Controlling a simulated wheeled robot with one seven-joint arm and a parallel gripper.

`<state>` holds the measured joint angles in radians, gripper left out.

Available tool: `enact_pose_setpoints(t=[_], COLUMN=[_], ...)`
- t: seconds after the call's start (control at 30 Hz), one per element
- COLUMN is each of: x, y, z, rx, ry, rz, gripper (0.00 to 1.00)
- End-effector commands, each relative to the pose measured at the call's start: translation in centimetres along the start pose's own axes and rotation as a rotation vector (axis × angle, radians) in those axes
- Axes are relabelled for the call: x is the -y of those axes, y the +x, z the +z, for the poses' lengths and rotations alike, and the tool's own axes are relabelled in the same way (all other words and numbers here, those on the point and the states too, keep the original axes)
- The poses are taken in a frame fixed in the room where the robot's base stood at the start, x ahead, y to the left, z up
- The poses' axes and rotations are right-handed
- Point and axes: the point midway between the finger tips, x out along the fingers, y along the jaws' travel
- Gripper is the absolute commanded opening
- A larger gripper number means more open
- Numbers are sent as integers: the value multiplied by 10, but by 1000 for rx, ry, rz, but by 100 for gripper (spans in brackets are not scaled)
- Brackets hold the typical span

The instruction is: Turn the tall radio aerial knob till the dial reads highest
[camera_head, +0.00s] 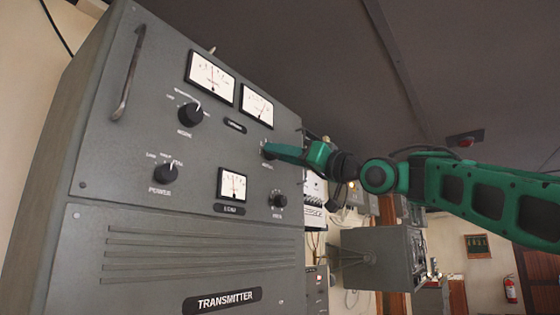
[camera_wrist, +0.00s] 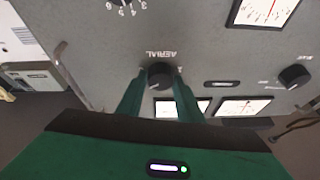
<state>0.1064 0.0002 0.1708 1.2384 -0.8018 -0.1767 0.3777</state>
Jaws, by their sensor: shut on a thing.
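The tall grey transmitter cabinet (camera_head: 200,230) fills the left of the head view. The aerial knob (camera_wrist: 160,75) is black and round, with "AERIAL" lettered upside down above it in the wrist view. My gripper (camera_wrist: 158,86) is shut on this knob, one green finger on each side. In the head view my gripper (camera_head: 268,151) reaches the panel from the right and hides most of the knob. Two white dials sit above, the left one (camera_head: 211,77) and the right one (camera_head: 257,106). A lower dial (camera_head: 233,185) sits below. Their needles are too small to read exactly.
Other black knobs are at upper left (camera_head: 190,114), lower left (camera_head: 166,174) and lower right (camera_head: 278,201). A metal handle (camera_head: 128,72) stands out at the panel's left. A grey box (camera_head: 380,258) on a bracket is at the right, below my arm.

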Motion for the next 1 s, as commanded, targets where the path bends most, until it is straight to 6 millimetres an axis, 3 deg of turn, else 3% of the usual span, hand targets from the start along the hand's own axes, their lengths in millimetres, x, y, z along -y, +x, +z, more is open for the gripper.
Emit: enact_pose_setpoints(t=[0.37,1.0], x=[-1,1], y=[-6,-6], z=[0,-1], rx=[-4,-45], ry=[109,545], rz=[40,223], gripper=[11,11])
